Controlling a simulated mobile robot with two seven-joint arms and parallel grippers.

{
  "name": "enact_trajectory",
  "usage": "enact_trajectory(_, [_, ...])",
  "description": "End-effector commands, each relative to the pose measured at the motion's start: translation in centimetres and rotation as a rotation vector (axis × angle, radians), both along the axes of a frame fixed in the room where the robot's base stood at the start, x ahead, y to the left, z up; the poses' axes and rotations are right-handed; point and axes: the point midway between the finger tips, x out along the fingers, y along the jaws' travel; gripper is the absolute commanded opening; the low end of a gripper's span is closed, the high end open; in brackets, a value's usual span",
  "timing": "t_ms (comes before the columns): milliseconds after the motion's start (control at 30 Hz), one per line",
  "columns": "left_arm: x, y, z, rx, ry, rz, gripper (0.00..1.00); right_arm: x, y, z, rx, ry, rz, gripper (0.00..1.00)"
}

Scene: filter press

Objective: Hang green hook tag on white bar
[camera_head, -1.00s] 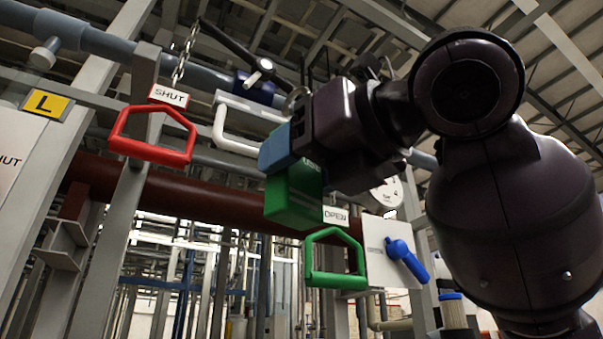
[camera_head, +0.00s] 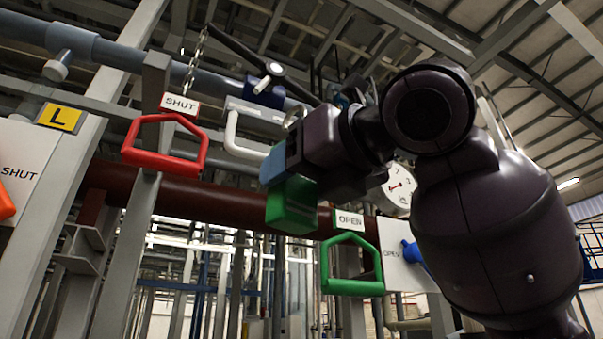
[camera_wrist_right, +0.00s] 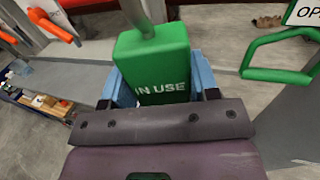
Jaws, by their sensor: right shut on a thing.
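The green tag (camera_head: 292,205) is a block marked "IN USE" in the right wrist view (camera_wrist_right: 155,62). A grey hook stem (camera_wrist_right: 138,14) rises from its top there. My right gripper (camera_head: 278,165) is shut on the tag, its blue fingers on either side of it. In the head view a grey curved piece (camera_head: 295,114), apparently the hook, shows above the gripper. The white bar (camera_head: 232,138) is a bent bar just left of and above the gripper. I cannot tell whether hook and bar touch. My left gripper is not in view.
A green OPEN handle (camera_head: 351,287) is below right of the tag. A blue lever (camera_head: 413,254) and a gauge (camera_head: 399,186) are further right. A dark red pipe (camera_head: 225,201) runs behind.

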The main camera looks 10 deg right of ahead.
Motion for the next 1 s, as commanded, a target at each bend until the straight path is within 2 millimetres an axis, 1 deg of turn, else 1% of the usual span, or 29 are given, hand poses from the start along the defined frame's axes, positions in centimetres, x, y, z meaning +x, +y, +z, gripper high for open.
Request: enact_trajectory(1000, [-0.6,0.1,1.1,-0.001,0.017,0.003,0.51,4.3,1.4,2.1,0.001,0.001,0.002,0.3])
